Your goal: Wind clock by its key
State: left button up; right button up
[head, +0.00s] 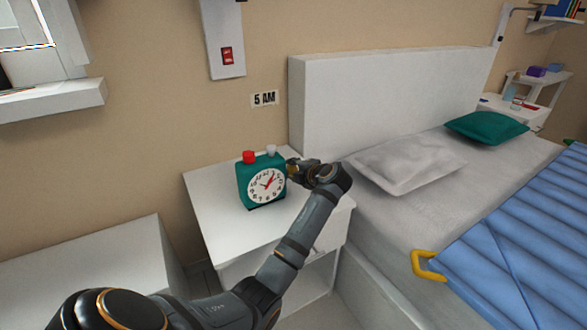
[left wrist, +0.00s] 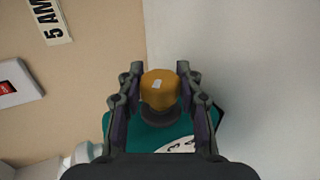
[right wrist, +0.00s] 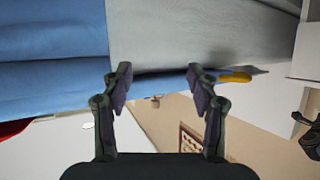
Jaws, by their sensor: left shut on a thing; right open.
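The teal clock (head: 247,189) stands upright on the white nightstand (head: 212,217), its white dial (head: 262,190) facing front. A red button and a small white knob (head: 271,149) sit on its top. My left gripper (head: 297,170) is at the clock's right side. In the left wrist view its fingers are shut on the yellow-orange key (left wrist: 159,88), which sits on a dark round base against the teal side (left wrist: 150,137). In the right wrist view my right gripper (right wrist: 158,82) is open and empty, away from the clock.
The bed with a white headboard (head: 390,97), pillows and a blue quilt (head: 530,220) stands right of the nightstand. A yellow handle (head: 424,267) is at the bed's side. A "5 AM" sign (head: 264,98) and a red switch (head: 227,56) are on the wall.

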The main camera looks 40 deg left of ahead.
pick_arm(q)
jog(key=shift+r+g+h+p, duration=0.1)
jog(key=shift+g+h+p, duration=0.2)
jog(key=shift+h+p, duration=0.5)
jog(key=shift+p, duration=0.25)
jog(key=shift+g+h+p, duration=0.4)
jog(key=shift+h+p, duration=0.1)
pick_arm(e)
jog(key=s+f+g, duration=0.8)
jog(key=s+f, duration=0.3)
jog(key=s, duration=0.2)
jog(key=shift+s+a+g, duration=0.3)
jog(key=shift+a+g, duration=0.1)
jog(key=shift+s+d+r, duration=0.1)
jog(key=shift+s, duration=0.05)
pick_arm(q)
jog(key=o, duration=1.2)
pick_arm(e)
jog(key=shift+w, duration=0.2)
